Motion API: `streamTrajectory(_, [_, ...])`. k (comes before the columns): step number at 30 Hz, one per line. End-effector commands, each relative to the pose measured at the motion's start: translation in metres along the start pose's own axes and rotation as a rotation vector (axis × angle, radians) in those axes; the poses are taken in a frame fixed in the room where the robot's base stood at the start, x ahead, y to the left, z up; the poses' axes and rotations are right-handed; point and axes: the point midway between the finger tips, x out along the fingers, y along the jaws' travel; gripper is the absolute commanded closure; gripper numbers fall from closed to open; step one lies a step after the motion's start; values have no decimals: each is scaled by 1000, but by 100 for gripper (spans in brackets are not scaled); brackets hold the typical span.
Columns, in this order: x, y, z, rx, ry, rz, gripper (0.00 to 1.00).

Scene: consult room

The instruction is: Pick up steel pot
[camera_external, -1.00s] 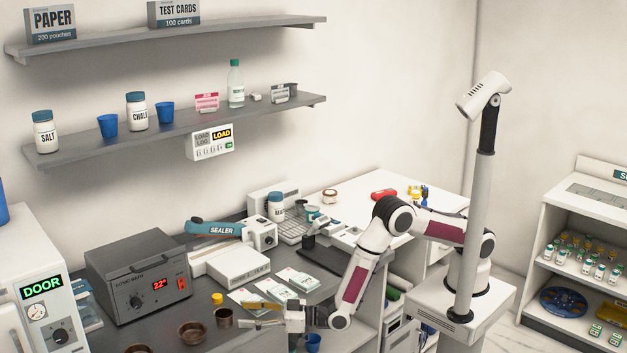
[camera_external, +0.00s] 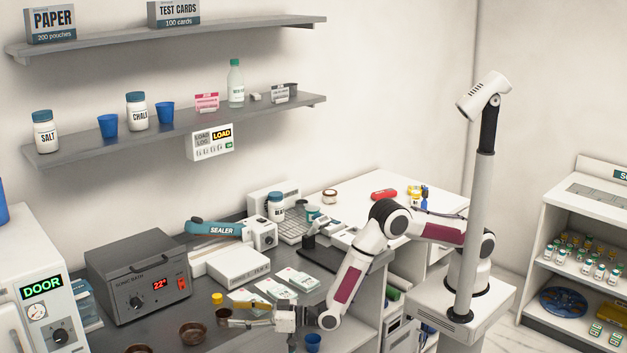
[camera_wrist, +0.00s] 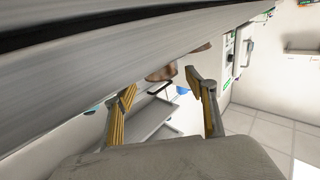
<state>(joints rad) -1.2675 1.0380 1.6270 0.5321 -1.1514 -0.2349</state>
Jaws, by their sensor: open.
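A small brownish metal pot (camera_external: 223,317) stands upright on the grey counter, below a yellow-capped item. It is the tall, narrow one of several brownish metal vessels. My gripper (camera_external: 234,322) is low over the counter, sideways, with its fingertips pointing left at this pot. The gripper is open and empty. In the wrist view the fingers of my gripper (camera_wrist: 162,86) stand apart, with a brownish metal vessel (camera_wrist: 163,74) just beyond and between the tips. I cannot tell whether a finger touches it.
A wider brown bowl (camera_external: 192,333) sits left of the pot, and another (camera_external: 138,349) is cut off at the bottom edge. The yellow-capped item (camera_external: 217,298) is close behind. White pouches (camera_external: 275,289) lie behind the gripper. A blue cup (camera_external: 313,342) is near the wrist. The sonic bath (camera_external: 138,278) stands behind.

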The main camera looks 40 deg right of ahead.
Motion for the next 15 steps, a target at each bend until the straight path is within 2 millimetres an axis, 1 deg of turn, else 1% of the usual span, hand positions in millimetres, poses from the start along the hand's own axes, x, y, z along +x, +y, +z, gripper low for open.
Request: streamTrajectory(15, [39, -1, 1, 1, 1, 1, 44])
